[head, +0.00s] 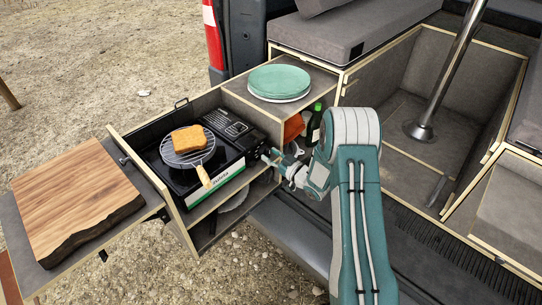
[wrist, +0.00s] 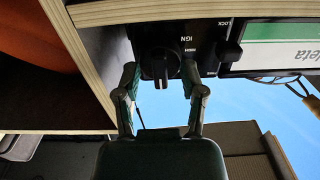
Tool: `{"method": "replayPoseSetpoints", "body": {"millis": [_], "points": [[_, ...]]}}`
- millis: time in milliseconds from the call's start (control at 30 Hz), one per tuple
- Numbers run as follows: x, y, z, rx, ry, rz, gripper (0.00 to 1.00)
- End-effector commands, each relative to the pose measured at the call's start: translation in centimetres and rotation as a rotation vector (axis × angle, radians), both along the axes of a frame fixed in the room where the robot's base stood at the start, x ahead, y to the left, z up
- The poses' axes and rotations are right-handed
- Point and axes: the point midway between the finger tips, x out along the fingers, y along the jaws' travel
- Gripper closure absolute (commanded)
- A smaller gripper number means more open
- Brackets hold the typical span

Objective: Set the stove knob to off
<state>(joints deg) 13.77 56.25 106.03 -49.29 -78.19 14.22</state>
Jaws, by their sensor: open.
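The camping stove (head: 232,166) sits in the pull-out drawer, with a green and white label on its front. Its black knob (wrist: 160,62) shows in the wrist view on the dark front panel, beside upside-down lettering with IGN and LOCK. The knob's raised grip looks upright in that view; its exact setting is unclear. My gripper (wrist: 160,78) is open, with one finger on each side of the knob; I cannot tell whether they touch it. In the head view my gripper (head: 272,160) is at the stove's right front end and the knob is hard to make out there.
A slice of toast (head: 187,139) lies on a round wire rack (head: 207,155) over the burner, with a wooden handle towards the front. Green plates (head: 279,80) stand on the cabinet. A bottle (head: 314,124) stands close behind my gripper. A wooden board (head: 80,200) is at left.

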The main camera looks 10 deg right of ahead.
Motion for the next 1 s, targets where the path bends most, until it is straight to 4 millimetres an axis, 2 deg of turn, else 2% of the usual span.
{"method": "replayPoseSetpoints", "body": {"millis": [167, 267, 700, 833, 1000], "points": [[-0.4, -0.4, 0.0, 0.000, 0.000, -0.002, 0.47], [-1.5, -1.1, 0.0, 0.000, 0.001, -0.002, 0.47], [-8.5, -5.9, -0.1, -0.001, 0.001, -0.003, 0.47], [-9.5, -6.6, -0.1, -0.001, 0.001, -0.002, 0.47], [-9.8, -6.7, -0.1, -0.001, 0.001, 0.001, 0.47]]}}
